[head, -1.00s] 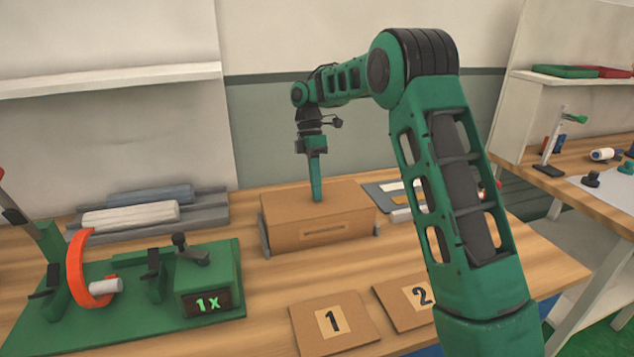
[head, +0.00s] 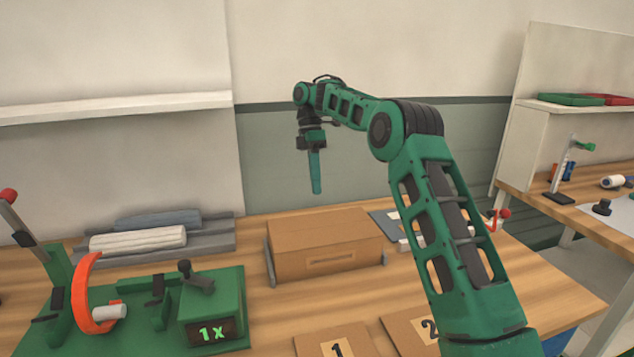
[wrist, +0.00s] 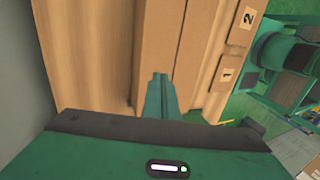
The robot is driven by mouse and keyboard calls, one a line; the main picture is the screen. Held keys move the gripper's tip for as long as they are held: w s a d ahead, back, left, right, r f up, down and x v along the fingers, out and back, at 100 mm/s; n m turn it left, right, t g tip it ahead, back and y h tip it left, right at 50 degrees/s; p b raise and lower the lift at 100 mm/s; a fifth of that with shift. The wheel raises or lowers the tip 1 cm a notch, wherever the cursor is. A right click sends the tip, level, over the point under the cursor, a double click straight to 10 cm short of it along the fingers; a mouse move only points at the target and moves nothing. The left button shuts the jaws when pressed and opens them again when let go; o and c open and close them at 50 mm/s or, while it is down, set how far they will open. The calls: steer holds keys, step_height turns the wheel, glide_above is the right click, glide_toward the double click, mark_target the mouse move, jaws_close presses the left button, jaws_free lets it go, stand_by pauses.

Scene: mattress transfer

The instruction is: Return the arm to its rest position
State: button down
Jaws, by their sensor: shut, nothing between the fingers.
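My gripper (head: 316,188) points straight down in the head view, above and behind the brown cardboard box (head: 325,247), with a clear gap to it. Its fingers are together with nothing between them. In the wrist view my gripper (wrist: 158,78) also shows as a closed green pair of fingers, with the box (wrist: 185,60) below it. My arm rises from the lower right of the head view, bends at the elbow and reaches to the middle.
A green fixture (head: 210,310) with an orange ring (head: 84,290) stands at the left. Grey and white rolls lie on a grey tray (head: 215,240) behind it. Plates marked 1 (head: 325,345) and 2 (head: 405,325) lie at the front. A white shelf (head: 120,108) is on the wall.

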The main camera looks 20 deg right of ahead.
steer(key=shift+w+r, duration=0.25)
steer(key=shift+w, duration=0.5)
steer(key=shift+r, duration=0.1)
steer(key=s+d+r+m+t, duration=0.1)
steer(key=s+d+r+m, duration=0.2)
steer(key=s, duration=0.4)
steer(key=s+d+r+m, duration=0.1)
steer(key=s+d+m, duration=0.2)
steer(key=s+m, duration=0.3)
steer(key=s+d+r+m+t, duration=0.1)
steer(key=s+d+r+m, duration=0.15)
steer(key=s, duration=0.65)
steer(key=s+d+f+m, duration=0.2)
steer(key=s+f+m, duration=0.2)
steer(key=s, duration=0.6)
steer(key=s+d+f+m+t, duration=0.1)
steer(key=s+f+m, duration=0.3)
steer(key=s, duration=0.6)
steer(key=s+d+f+m+t, duration=0.1)
steer(key=s+d+f+m, duration=0.2)
steer(key=s, duration=0.6)
steer(key=shift+s+d+f+m, duration=0.35)
steer(key=shift+s+f+m, duration=0.05)
steer(key=shift+f+m, duration=0.35)
